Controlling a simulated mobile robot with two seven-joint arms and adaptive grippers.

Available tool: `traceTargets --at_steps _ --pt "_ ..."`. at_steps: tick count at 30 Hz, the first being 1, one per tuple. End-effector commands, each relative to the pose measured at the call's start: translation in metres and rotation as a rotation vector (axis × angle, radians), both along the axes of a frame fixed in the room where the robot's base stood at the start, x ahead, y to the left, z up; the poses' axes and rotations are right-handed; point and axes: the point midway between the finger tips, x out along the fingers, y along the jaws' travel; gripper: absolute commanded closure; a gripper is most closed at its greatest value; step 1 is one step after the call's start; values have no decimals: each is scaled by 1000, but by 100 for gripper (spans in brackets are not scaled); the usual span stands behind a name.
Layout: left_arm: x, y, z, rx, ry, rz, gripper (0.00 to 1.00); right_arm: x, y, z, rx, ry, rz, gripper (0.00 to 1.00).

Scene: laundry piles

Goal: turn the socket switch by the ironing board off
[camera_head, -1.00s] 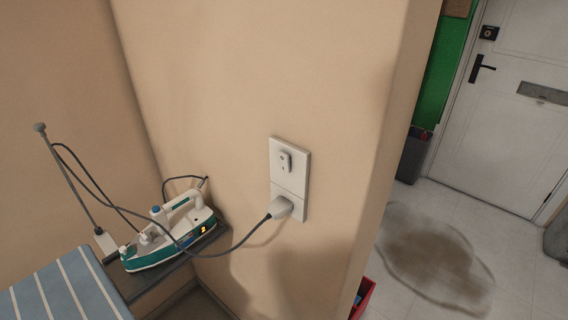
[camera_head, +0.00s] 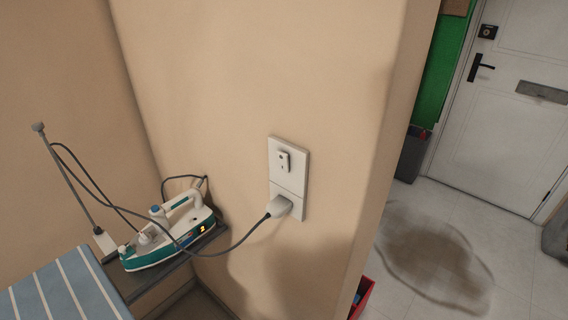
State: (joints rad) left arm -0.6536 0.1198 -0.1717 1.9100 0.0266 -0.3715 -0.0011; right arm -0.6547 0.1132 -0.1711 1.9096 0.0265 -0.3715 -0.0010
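The white socket plate (camera_head: 298,180) is on the beige wall, right of the ironing board (camera_head: 66,290). Its small rocker switch (camera_head: 284,161) sits in the upper half; I cannot tell its position for sure. A white plug (camera_head: 279,207) is in the lower half, with a grey cord running left to the iron. The teal and white iron (camera_head: 168,240) rests on the board's end stand, with a small lit orange mark on its side. Neither of my grippers is in view.
The wall (camera_head: 215,90) around the socket is clear and ends at a corner on the right. Beyond it are a white door (camera_head: 510,140), a dark bin (camera_head: 411,156), a brown floor stain (camera_head: 435,255) and a red container (camera_head: 362,298) low by the corner.

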Motion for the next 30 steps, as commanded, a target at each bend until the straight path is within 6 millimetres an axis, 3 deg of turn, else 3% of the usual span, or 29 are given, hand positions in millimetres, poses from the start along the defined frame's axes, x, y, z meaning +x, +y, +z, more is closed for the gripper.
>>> traceTargets --at_steps 8,12,30 --pt "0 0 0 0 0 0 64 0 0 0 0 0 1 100" --pt "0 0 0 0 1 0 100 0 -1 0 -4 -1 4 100" --pt "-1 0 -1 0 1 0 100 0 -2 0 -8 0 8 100"
